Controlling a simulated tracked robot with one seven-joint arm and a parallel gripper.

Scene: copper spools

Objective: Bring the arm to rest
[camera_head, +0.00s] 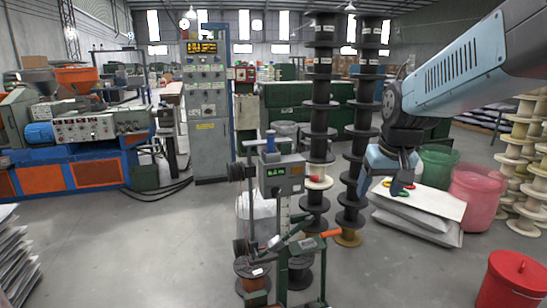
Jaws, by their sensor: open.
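My blue-grey arm reaches in from the upper right of the head view, with its dark wrist bent downward. My gripper (401,187) hangs below the wrist, its fingers pointing down. It is open, and I see nothing held between the fingers. In the picture it overlaps a stack of white sheets or sacks (422,227); I cannot tell the distance between them.
Tall stacks of black spools (321,95) stand left of the arm. A green and grey spool machine (281,185) stands in front. Green (438,165) and pink (475,195) bins, pale spools (530,160) and a red bin (513,282) are at right. Left-centre floor is clear.

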